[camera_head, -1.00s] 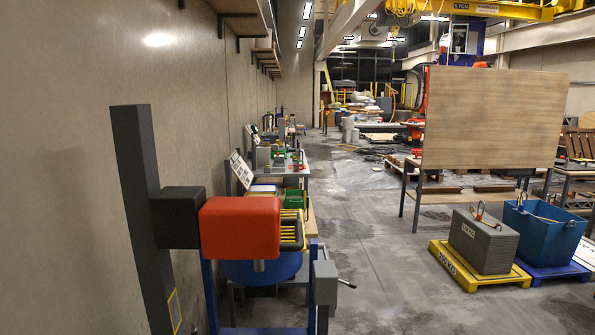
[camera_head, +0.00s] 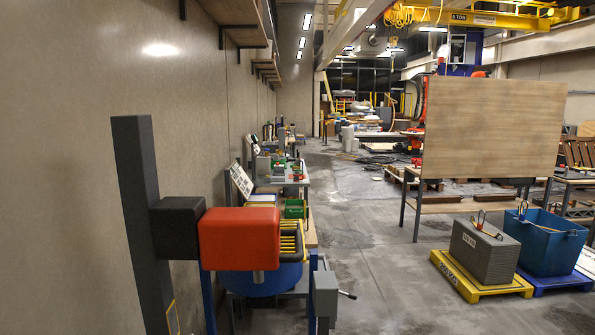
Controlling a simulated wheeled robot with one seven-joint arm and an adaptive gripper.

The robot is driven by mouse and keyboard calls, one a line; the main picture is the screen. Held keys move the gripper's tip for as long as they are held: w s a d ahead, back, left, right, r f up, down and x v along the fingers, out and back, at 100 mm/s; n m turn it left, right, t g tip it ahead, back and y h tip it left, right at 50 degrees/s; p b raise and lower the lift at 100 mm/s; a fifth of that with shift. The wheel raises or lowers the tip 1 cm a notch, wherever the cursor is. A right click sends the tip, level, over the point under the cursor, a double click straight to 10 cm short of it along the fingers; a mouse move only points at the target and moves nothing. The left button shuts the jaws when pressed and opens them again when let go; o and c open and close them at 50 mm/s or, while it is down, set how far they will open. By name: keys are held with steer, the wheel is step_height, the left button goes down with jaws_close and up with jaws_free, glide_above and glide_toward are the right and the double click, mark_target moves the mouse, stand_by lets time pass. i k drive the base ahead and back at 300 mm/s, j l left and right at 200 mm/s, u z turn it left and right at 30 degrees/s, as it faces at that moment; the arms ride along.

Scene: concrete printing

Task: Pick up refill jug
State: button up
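I cannot make out a refill jug in the head view. Small items stand on the workbenches along the left wall, but they are too small and far away to tell apart. A green bin (camera_head: 294,208) sits on the nearer bench. My gripper is not in view.
A red-headed mixer (camera_head: 239,239) with a blue bowl (camera_head: 262,282) stands close at left by the wall. A wooden board (camera_head: 494,128) stands at right. A grey block (camera_head: 483,252) on a yellow pallet (camera_head: 468,285) and a blue tub (camera_head: 545,246) are at lower right. The middle floor (camera_head: 375,245) is clear.

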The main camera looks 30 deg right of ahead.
mark_target(296, 162)
steer(key=l+z, duration=0.45)
steer(key=i+l+z, duration=0.1)
steer(key=l+z, duration=0.35)
steer(key=i+l+z, duration=0.25)
steer(key=i+l, duration=0.4)
steer(key=i+l+z, duration=0.2)
steer(key=i+l, duration=0.4)
steer(key=i+u, duration=0.2)
steer(key=i, duration=0.85)
steer(key=i+u, duration=0.2)
steer(key=i, duration=0.85)
steer(key=i+j+z, duration=0.15)
steer(key=i, duration=1.95)
steer(key=i+u, duration=0.1)
steer(key=i, duration=0.95)
steer(key=i+l, duration=0.1)
steer(key=i, duration=1)
steer(key=i+u, duration=0.2)
steer(key=i, duration=0.55)
steer(key=i+l+u, duration=0.2)
steer(key=i, duration=0.6)
